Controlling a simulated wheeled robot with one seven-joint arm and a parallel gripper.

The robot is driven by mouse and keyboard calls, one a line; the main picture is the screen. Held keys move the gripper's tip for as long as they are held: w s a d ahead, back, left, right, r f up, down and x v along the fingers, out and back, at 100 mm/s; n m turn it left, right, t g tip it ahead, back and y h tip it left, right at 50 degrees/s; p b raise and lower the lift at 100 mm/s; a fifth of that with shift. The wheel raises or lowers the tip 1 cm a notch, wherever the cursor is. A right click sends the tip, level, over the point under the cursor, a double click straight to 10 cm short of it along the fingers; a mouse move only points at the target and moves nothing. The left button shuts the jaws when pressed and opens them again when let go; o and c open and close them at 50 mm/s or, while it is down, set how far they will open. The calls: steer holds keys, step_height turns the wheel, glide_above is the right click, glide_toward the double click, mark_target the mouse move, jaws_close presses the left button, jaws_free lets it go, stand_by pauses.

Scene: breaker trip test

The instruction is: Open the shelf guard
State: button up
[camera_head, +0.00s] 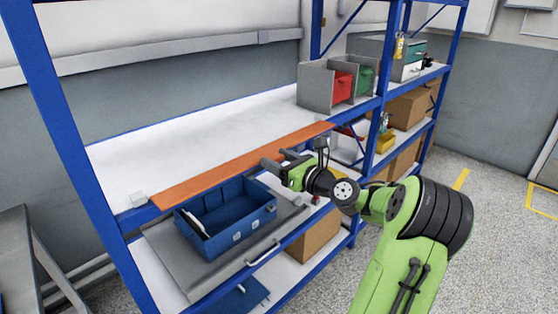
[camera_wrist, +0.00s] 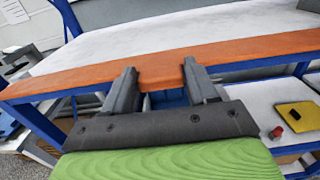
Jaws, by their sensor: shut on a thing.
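The shelf guard is a long flat orange bar (camera_head: 222,172) along the front edge of the white upper shelf of the blue rack. In the wrist view the orange guard (camera_wrist: 80,78) crosses the picture, with a short tab (camera_wrist: 162,75) of it between my fingers. My gripper (camera_head: 274,160) is at the guard's front edge, right of its middle. In the wrist view my gripper (camera_wrist: 160,80) has its two grey fingers on either side of the orange tab, shut on it. The exact contact faces are partly hidden by the fingers.
A blue bin (camera_head: 230,225) sits on a grey tray on the shelf below my gripper. A grey divider (camera_head: 315,85) with red and green bins stands at the upper shelf's right end. A yellow item (camera_wrist: 296,115) lies on the lower shelf. The upper shelf behind the guard is clear.

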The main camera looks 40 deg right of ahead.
steer(key=r+p, duration=0.1)
steer(key=p, duration=0.3)
steer(key=shift+r+g, duration=0.15)
steer(key=shift+g, duration=0.15)
steer(key=p, duration=0.3)
steer(key=shift+r+g, duration=0.25)
steer(key=shift+g, duration=0.05)
steer(key=shift+w+r+g+p, duration=0.1)
steer(key=shift+g+p, duration=0.2)
steer(key=shift+p, duration=0.95)
steer(key=shift+f, duration=0.25)
steer(key=o, duration=1.4)
steer(key=shift+p, duration=0.3)
steer(key=s+r, duration=0.1)
steer(key=s, duration=0.4)
steer(key=s+p, duration=0.1)
steer(key=s, duration=0.4)
steer(key=s+r+p, duration=0.1)
steer(key=s, duration=0.4)
steer(key=shift+s+d+r, duration=0.2)
steer(key=shift+s+r, duration=0.05)
steer(key=shift+r, duration=0.1)
